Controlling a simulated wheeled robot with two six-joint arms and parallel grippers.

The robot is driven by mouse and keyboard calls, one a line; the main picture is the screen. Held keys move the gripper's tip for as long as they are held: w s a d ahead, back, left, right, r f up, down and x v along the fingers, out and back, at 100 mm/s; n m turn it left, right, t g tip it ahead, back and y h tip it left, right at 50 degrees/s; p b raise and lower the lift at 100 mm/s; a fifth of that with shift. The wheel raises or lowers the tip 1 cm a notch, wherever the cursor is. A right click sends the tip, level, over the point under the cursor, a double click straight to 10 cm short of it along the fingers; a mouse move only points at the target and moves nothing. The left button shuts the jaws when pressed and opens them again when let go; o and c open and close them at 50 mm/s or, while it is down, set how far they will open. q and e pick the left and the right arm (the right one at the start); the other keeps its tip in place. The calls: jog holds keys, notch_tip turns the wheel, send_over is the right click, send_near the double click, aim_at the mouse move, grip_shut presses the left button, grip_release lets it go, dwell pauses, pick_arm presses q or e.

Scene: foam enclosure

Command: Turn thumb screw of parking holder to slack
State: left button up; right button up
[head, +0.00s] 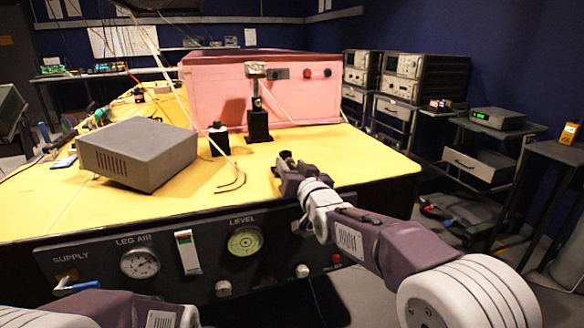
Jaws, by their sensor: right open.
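A black stand with an upright post (258,122) stands on the yellow tabletop in front of the pink foam box. Either could be the parking holder; I cannot tell which, and no thumb screw is clear at this size. My right gripper (284,160) is over the table's front part, right of the block and nearer than the post, apart from both. It is open and looks empty. My left arm shows only at the bottom left; its gripper is out of view.
A grey instrument case (140,152) sits at the left, with thin cables hanging and lying beside the short block. The front panel (190,252) has gauges and knobs. Yellow tabletop right of my gripper is clear.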

grip_shut()
jog(key=n, duration=0.5)
jog(key=shift+b, duration=0.4)
jog(key=n, duration=0.5)
jog(key=shift+b, duration=0.35)
jog(key=n, duration=0.5)
jog(key=shift+d+n+b, duration=0.1)
jog(key=shift+n+b, duration=0.25)
jog(key=shift+n, duration=0.05)
jog(key=shift+n+b, duration=0.3)
jog(key=shift+n, duration=2)
